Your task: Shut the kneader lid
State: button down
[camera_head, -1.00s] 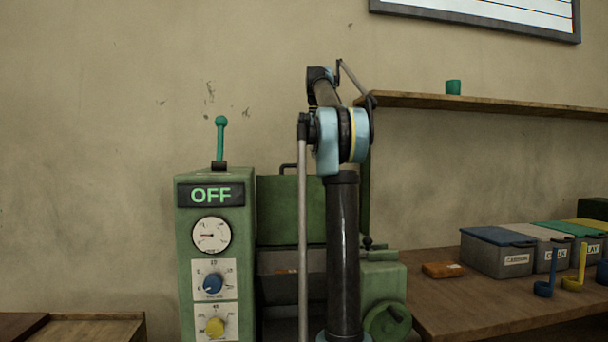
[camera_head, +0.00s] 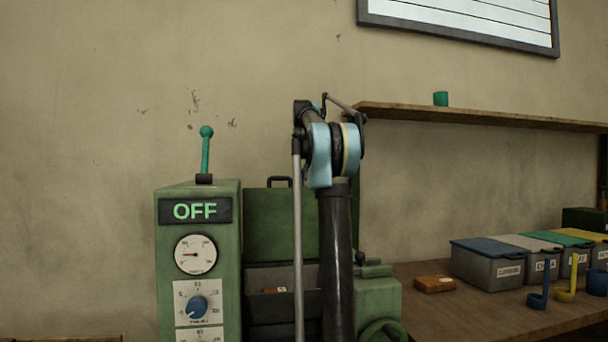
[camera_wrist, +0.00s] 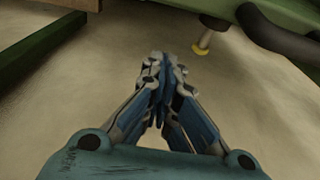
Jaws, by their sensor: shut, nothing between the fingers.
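The kneader is a green machine with a lit OFF sign (camera_head: 195,211) on its control column. Its green lid (camera_head: 280,222) stands upright and open behind the grey trough (camera_head: 268,277), with a dark handle (camera_head: 279,181) on its top edge. My arm stands in front and hides the right part of the lid and trough. My gripper cannot be made out in the head view. In the wrist view my gripper (camera_wrist: 163,62) is shut and empty, its fingertips together and apart from a green body with a dark curved bar (camera_wrist: 275,35), possibly the lid and handle.
A green lever (camera_head: 206,150) rises above the control column. A wooden shelf (camera_head: 480,117) with a green cup (camera_head: 440,99) is on the right. Below it, a table (camera_head: 430,313) carries an orange-brown block (camera_head: 434,284), lidded bins (camera_head: 488,266) and scoops. The wall left of the lever is bare.

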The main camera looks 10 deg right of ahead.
jog(key=shift+s+f, duration=0.3)
jog(key=shift+s, duration=0.65)
jog(key=shift+s+f, duration=0.3)
jog(key=shift+s, duration=0.6)
